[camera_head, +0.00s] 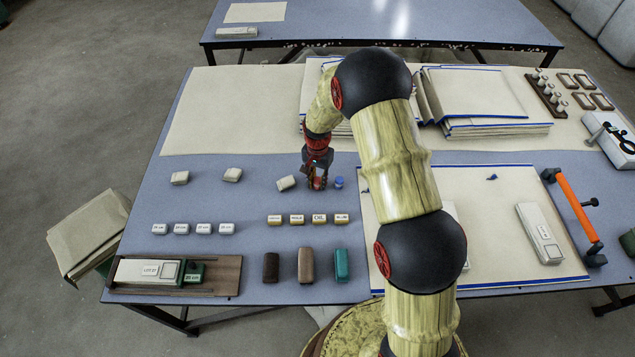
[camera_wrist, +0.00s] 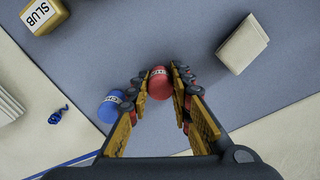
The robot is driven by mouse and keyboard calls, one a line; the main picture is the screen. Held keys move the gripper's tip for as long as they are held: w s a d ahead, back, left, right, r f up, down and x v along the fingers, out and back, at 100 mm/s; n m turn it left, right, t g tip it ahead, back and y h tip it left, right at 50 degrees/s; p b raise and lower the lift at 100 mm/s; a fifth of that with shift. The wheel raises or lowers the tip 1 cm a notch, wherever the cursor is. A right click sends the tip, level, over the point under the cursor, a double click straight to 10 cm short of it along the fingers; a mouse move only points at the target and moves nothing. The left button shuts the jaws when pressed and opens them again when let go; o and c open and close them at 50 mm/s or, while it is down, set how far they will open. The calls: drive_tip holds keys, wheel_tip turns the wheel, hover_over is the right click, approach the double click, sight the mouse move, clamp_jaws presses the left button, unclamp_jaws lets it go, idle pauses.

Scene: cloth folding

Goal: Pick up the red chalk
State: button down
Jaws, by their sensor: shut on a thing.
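The red chalk (camera_wrist: 159,84) is a small red piece with a dark printed label, between my fingertips in the wrist view. It also shows low between the fingers in the head view (camera_head: 319,184). My gripper (camera_wrist: 160,88) is shut on it, with a finger against each side. I cannot tell whether the chalk is touching the table or just above it. A blue chalk (camera_wrist: 111,106) of like shape stands just left of my left finger in the wrist view. In the head view the blue chalk (camera_head: 339,182) is right of the gripper.
A cream block (camera_head: 286,183) lies close left of the gripper. Several labelled yellow-sided blocks (camera_head: 297,219) stand in a row nearer me. A cream cloth sheet with blue edges (camera_head: 500,210) lies to the right. Folded cloth (camera_head: 485,95) is stacked behind. Blue table shows around the chalks.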

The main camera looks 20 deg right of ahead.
sight(317, 180)
drive_tip(key=shift+r+p, duration=0.3)
drive_tip(key=shift+r, duration=0.35)
wheel_tip(317, 180, up, 2)
drive_tip(key=shift+r+p, duration=0.25)
drive_tip(key=shift+p, duration=0.3)
drive_tip(key=s+r+p, duration=0.3)
drive_tip(key=s+r, duration=0.6)
drive_tip(key=s, duration=0.5)
drive_tip(key=shift+p, duration=0.35)
drive_tip(key=shift+r, duration=0.1)
drive_tip(key=c, duration=2.1)
unclamp_jaws()
drive_tip(key=shift+c, duration=0.2)
drive_tip(key=c, duration=0.5)
drive_tip(key=c, duration=2.6)
unclamp_jaws()
